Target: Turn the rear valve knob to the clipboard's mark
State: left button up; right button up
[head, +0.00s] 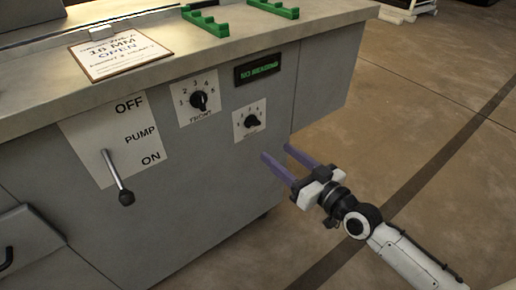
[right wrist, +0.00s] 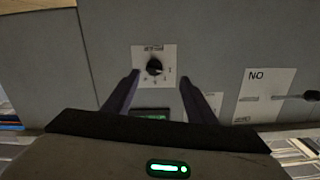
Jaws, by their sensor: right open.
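The rear valve knob (head: 251,121) is a small black dial on a white numbered plate, on the grey cabinet front below a dark display (head: 257,70) reading "NO READING" in green. The front knob (head: 199,100) is to its left, on a plate marked "FRONT". The clipboard (head: 120,53) lies on the cabinet top; its sheet reads "16 MM OPEN", other lines too blurred. My right gripper (head: 276,151) is open and empty, its purple fingers apart and short of the rear knob. In the right wrist view the rear knob (right wrist: 154,67) appears between the fingertips (right wrist: 159,76). My left gripper is not in view.
A pump lever (head: 119,180) sticks out from the OFF/PUMP/ON panel (head: 90,140) at left. Green holders (head: 206,20) stand on the cabinet top (head: 250,32). Open floor (head: 430,90) lies right of the cabinet.

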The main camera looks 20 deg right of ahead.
aim_at(255, 126)
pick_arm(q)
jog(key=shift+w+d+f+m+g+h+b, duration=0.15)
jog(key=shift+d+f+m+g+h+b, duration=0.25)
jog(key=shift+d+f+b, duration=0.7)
pick_arm(e)
jog(key=shift+t, duration=0.4)
jog(key=x, duration=0.7)
jog(key=d+r+x, duration=0.1)
jog(key=x, duration=0.3)
jog(key=shift+w+d, duration=0.1)
jog(key=shift+w, duration=0.25)
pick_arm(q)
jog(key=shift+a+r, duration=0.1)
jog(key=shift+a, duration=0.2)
pick_arm(e)
jog(key=shift+c, duration=0.3)
jog(key=c, duration=1)
